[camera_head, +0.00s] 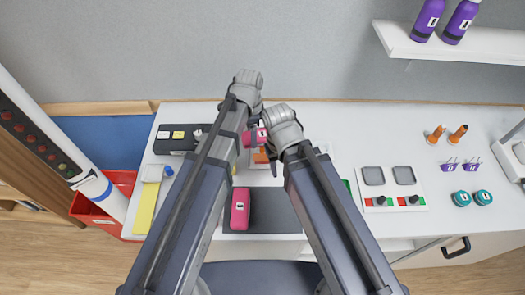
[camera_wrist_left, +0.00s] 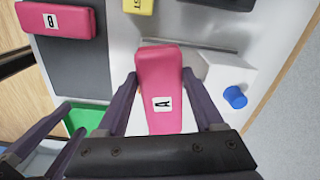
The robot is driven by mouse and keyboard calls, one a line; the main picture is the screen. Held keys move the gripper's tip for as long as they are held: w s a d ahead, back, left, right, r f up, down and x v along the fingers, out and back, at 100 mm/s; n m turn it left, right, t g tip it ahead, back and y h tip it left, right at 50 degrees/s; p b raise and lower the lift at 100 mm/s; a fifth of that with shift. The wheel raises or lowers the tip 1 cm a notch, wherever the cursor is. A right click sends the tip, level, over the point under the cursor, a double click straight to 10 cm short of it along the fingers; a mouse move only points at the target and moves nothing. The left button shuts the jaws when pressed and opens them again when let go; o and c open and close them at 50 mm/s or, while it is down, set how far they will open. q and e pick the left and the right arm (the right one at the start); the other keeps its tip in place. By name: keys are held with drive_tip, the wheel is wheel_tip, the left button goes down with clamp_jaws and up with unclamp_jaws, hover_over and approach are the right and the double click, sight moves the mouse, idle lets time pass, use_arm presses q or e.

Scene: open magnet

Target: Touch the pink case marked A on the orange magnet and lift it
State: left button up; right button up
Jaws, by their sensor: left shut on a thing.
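The pink case marked A (camera_wrist_left: 162,75) lies between the two fingers of my left gripper (camera_wrist_left: 159,80), which is shut on it in the left wrist view. In the head view the case (camera_head: 251,137) shows partly between my two arms, with my left gripper (camera_head: 256,131) at it. The orange magnet (camera_head: 260,156) shows just in front of the case, partly covered by my arms. Whether the two touch cannot be told. My right gripper (camera_head: 271,150) is close beside them; its fingers are mostly hidden by its own arm.
A pink case marked B (camera_head: 240,208) lies on a dark mat (camera_head: 275,212) nearer me. A dark tray (camera_head: 177,146) is at the back left. A panel with grey pads (camera_head: 394,189) is to the right. A wall shelf (camera_head: 490,48) holds purple bottles. The right table part has free room.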

use_arm(q)
drive_tip(key=shift+r+p, duration=3)
drive_tip(key=shift+r, duration=0.1)
